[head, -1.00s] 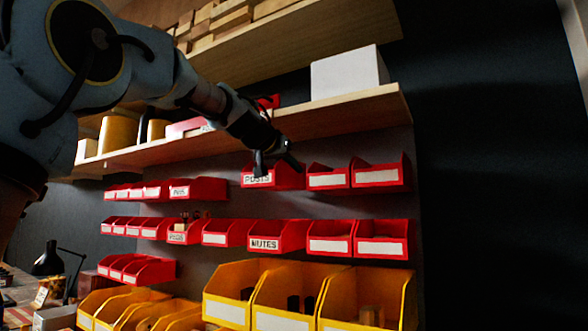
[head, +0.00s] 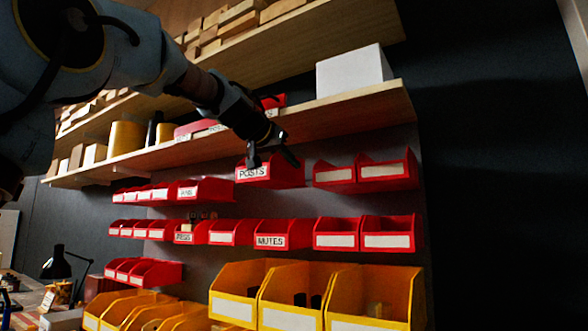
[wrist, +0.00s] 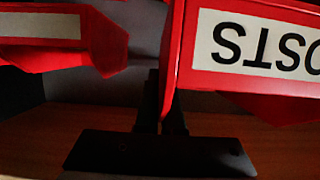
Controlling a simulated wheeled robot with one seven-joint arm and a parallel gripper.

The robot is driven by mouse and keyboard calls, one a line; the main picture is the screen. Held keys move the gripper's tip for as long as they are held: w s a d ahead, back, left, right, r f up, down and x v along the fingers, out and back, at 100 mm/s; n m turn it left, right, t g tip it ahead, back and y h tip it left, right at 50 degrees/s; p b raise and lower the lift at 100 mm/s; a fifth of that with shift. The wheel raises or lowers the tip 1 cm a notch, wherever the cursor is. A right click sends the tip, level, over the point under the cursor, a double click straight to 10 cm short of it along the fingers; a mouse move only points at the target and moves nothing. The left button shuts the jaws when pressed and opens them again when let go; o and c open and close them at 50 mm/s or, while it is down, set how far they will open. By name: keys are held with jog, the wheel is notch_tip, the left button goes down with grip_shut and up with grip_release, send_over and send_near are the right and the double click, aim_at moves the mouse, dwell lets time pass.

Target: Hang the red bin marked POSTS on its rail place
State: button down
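The red bin marked POSTS (head: 283,176) is in the top row of red bins in the head view, its label facing out and its base roughly level. The rail behind the bin is hidden.
A wooden shelf (head: 345,112) with a white box (head: 352,72) runs just above. The MUTES bin (head: 284,233) hangs below.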

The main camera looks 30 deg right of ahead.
aim_at(271, 158)
jog(key=s+a+b, duration=0.2)
jog(key=a, duration=0.1)
jog(key=s+a+b, duration=0.2)
jog(key=a+b, duration=0.1)
jog(key=a, duration=0.1)
jog(key=s+a+b, duration=0.2)
jog(key=a, duration=0.1)
jog(key=shift+a, duration=0.4)
dwell(0.9)
jog(key=shift+a, duration=0.1)
